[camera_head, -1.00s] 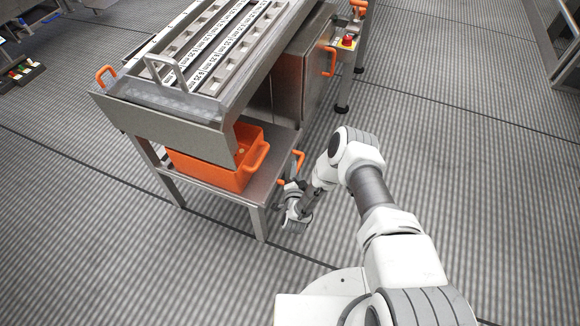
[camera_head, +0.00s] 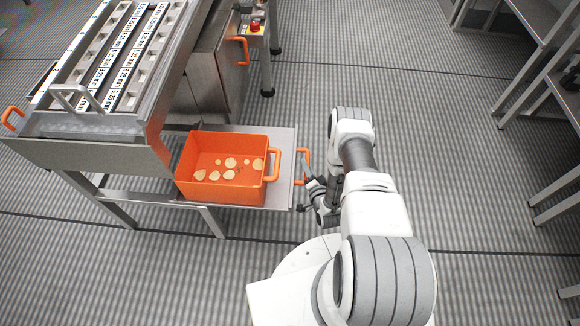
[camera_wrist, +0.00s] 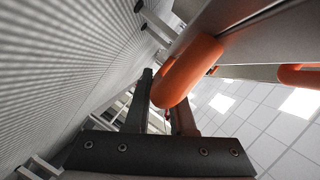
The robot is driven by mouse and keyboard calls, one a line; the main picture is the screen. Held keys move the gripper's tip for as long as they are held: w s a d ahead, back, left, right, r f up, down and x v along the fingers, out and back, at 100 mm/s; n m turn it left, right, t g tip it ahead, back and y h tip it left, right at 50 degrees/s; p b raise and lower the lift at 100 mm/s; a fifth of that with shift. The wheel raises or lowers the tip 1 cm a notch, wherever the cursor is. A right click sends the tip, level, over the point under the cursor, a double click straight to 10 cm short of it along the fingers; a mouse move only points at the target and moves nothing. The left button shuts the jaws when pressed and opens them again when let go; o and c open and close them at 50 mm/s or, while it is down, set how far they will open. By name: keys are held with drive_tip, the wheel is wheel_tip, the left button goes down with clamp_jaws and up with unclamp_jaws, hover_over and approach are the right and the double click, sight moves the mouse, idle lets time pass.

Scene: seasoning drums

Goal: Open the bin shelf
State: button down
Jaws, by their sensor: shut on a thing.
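The bin shelf (camera_head: 283,150) is a grey metal plate pulled out to the right from under the machine. An orange bin (camera_head: 190,168) stands on it, with several pale round pieces inside. The shelf's orange handle (camera_head: 307,157) is at its outer right edge. My gripper (camera_head: 304,181) is at this handle, partly hidden by its own wrist. In the wrist view, the two dark fingers of my gripper (camera_wrist: 164,88) are shut on the orange handle (camera_wrist: 188,68), one finger on each side.
The machine (camera_head: 85,155) with its long trays stands at the left. A cabinet door with an orange handle (camera_head: 243,50) and a red button (camera_head: 255,25) are behind the shelf. Metal tables (camera_head: 560,110) stand at the far right. The floor between is clear.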

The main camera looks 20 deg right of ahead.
drive_tip(key=shift+s+d, duration=0.25)
drive_tip(key=shift+d, duration=0.5)
drive_tip(key=shift+s+d, duration=0.25)
drive_tip(key=shift+d, duration=0.45)
drive_tip(key=shift+s+d, duration=0.25)
drive_tip(key=shift+d, duration=0.5)
drive_tip(key=c, duration=0.8)
unclamp_jaws()
drive_tip(key=shift+o, duration=0.2)
drive_tip(key=shift+s, duration=0.1)
